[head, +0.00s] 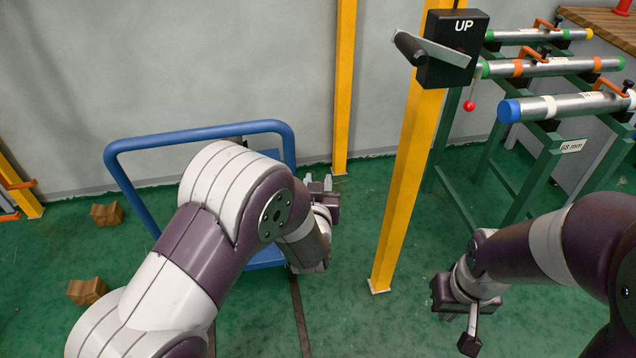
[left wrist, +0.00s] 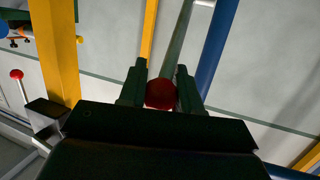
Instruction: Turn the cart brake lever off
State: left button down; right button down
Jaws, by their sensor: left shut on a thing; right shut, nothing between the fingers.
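The cart's blue push handle (head: 200,132) rises at the left in the head view, and my left arm hides much of the cart. My left gripper (head: 322,184) is beside the handle's right post. In the left wrist view, my left gripper (left wrist: 161,88) is shut on the red knob (left wrist: 160,94) of the brake lever, with a grey-green bar (left wrist: 178,40) running up behind it. The lever itself is hidden in the head view. My right gripper (head: 470,340) is shut and empty, low over the floor at the right.
A yellow post (head: 405,180) with a black box marked UP (head: 452,48) stands between my arms. Several pipes (head: 555,66) lie on green stands at the right. Brown blocks (head: 88,290) lie on the floor at the left. A second yellow post (head: 344,90) stands by the wall.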

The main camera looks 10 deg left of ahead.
pick_arm(q)
jog(key=c, duration=0.8)
grip_release()
jog(key=p+v, duration=0.2)
jog(key=v, duration=1)
jog(key=shift+s+r, duration=0.1)
jog(key=shift+s, duration=0.25)
